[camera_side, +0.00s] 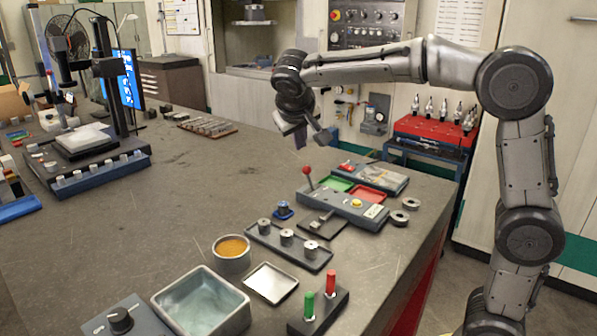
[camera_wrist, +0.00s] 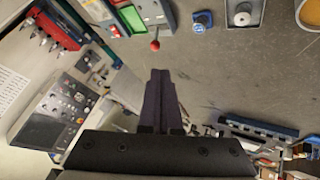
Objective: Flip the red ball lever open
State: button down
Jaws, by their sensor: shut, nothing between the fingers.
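The red ball lever (camera_side: 307,171) stands nearly upright at the left end of a grey control box (camera_side: 340,203) on the table. Its red ball also shows in the wrist view (camera_wrist: 155,45), beyond my fingertips. My gripper (camera_side: 300,140) is above the table, higher than the ball and behind it in the side view, clear of it. In the wrist view my gripper (camera_wrist: 160,75) has its dark fingers together with nothing between them. The lever's pivot is too small to make out.
A rack of metal cylinders (camera_side: 288,246), a blue-based knob (camera_side: 283,210) and an orange-filled bowl (camera_side: 231,254) stand nearer the camera. The table left of the lever is clear.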

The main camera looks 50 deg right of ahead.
jog(key=w+a+f+n, duration=0.1)
jog(key=w+a+f, duration=0.1)
jog(key=w+f, duration=0.2)
jog(key=shift+f+g, duration=0.4)
jog(key=shift+f, duration=0.3)
jog(key=shift+d, duration=0.1)
send_near(309, 179)
jog(key=w+a+f, duration=0.3)
jog(key=shift+w+a+f, duration=0.2)
jog(key=shift+w+f, duration=0.05)
jog(key=shift+f, duration=0.05)
jog(key=d, duration=0.4)
jog(key=shift+s+r, duration=0.25)
jog(key=shift+s, duration=0.05)
jog(key=shift+d, duration=0.1)
